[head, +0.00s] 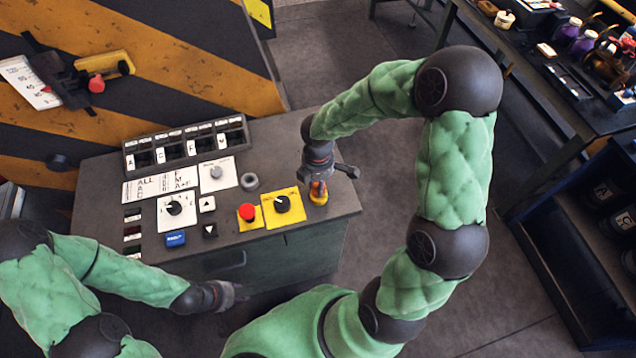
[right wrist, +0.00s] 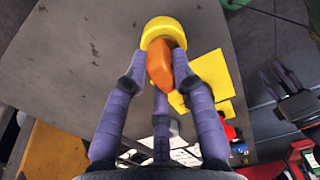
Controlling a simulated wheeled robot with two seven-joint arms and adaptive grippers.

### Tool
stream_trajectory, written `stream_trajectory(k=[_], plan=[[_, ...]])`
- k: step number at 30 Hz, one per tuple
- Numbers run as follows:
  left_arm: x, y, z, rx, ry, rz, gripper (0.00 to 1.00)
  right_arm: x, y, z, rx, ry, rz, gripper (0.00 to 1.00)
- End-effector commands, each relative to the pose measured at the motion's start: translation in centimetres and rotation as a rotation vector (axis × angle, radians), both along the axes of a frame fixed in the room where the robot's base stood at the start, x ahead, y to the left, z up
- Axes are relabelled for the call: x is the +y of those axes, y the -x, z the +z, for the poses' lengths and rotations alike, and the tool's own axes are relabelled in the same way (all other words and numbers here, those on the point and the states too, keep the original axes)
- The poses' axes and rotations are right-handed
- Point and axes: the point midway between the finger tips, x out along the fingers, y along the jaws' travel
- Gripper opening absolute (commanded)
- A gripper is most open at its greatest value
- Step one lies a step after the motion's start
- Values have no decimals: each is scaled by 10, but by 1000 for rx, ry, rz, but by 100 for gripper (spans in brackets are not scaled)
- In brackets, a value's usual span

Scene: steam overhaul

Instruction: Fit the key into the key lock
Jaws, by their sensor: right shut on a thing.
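The orange key (right wrist: 162,66) is between the fingers of my right gripper (right wrist: 158,72), which is shut on it. In the head view the key (head: 318,187) stands about upright under my right gripper (head: 318,182), at the right end of the console top. The yellow round key lock (right wrist: 165,30) is at the key's far end; it also shows in the head view (head: 318,198). The key meets the lock in both views, but how deep it sits is hidden. My left gripper (head: 228,295) hangs low in front of the console, apart from the key; its finger opening is unclear.
The grey console (head: 335,205) carries a red button (head: 247,212) and a yellow plate with a black knob (head: 282,204) just left of the lock. Other dials, labels and a switch row (head: 187,145) lie further left. A cluttered bench (head: 560,80) stands at the right.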

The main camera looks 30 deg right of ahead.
Motion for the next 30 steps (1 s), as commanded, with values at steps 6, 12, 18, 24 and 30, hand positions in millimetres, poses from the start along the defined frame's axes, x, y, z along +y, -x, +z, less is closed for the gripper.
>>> stream_trajectory(k=[6, 12, 18, 24, 30], plan=[[0, 0, -3, 0, 0, 0, 40, 0, 0, -4, 0, 0, 0, 0], [0, 0, -4, 0, 0, 0, 40, 0, 0, -6, 0, 0, 0, 49], [0, 0, -4, 0, 0, 0, 40, 0, 0, -6, 0, 0, 0, 50], [0, 0, -2, 0, 0, 0, 40, 0, 0, -3, 0, 0, 0, 50], [0, 0, 7, 0, 0, 0, 40, 0, -1, 22, -5, 1, -1, 50]])
